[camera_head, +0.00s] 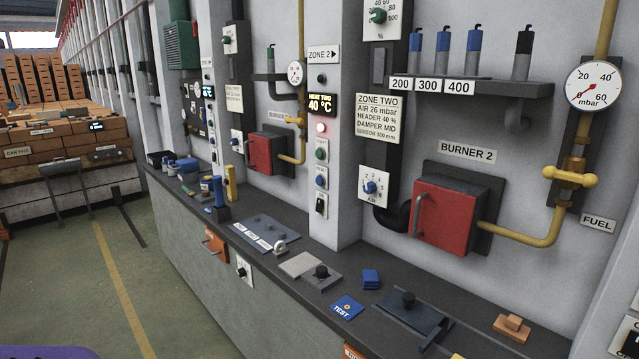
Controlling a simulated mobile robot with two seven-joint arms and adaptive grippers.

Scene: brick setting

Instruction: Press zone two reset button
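The zone two panel runs down the pillar under a "ZONE 2" sign (323,53). It has a display (320,104) reading "HEAT TWO 40 °C" and a lit red-pink lamp (320,127). Below the lamp are a green button (320,154), a blue button (320,181) and a black switch (320,206). The small labels beside these are too small to read, so I cannot tell which one is marked reset. Neither of my grippers is in view.
A dark counter (270,215) runs along the wall below the panel, holding a blue "TEST" card (346,307), a slide plate (408,306) and small blocks. Red burner 2 (440,215) and a pressure gauge (593,84) are at right. The floor (60,270) at left is clear.

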